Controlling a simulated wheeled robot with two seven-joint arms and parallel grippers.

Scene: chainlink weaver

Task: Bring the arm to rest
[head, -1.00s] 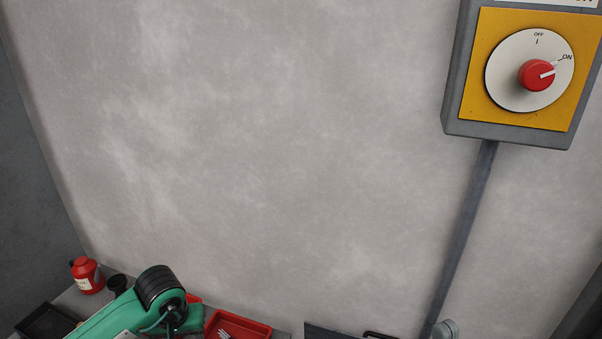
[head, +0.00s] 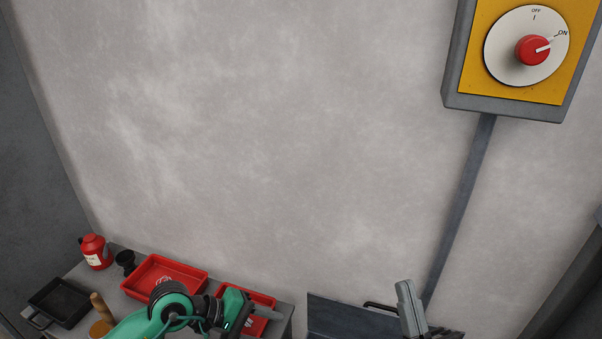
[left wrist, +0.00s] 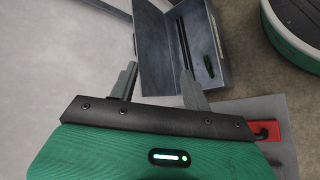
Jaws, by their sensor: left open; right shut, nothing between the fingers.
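My right gripper (head: 407,282) shows at the bottom of the head view, right of centre. Its grey fingers are together and point up, with nothing between them. Most of my right arm is out of view. My left arm comes in at the lower left, over the bench, and its gripper (head: 272,313) points right, in front of a red tray. In the left wrist view the left gripper (left wrist: 158,73) has its two grey fingers wide apart and nothing between them. The red knob (head: 532,50) on the yellow switch panel points to ON.
An open grey metal box (head: 335,313) stands right of the bench; it also shows in the left wrist view (left wrist: 160,50). The bench holds red trays (head: 150,262), a black pan (head: 62,300), a red can (head: 95,252) and a black cup (head: 125,262). A conduit (head: 465,200) runs down the wall.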

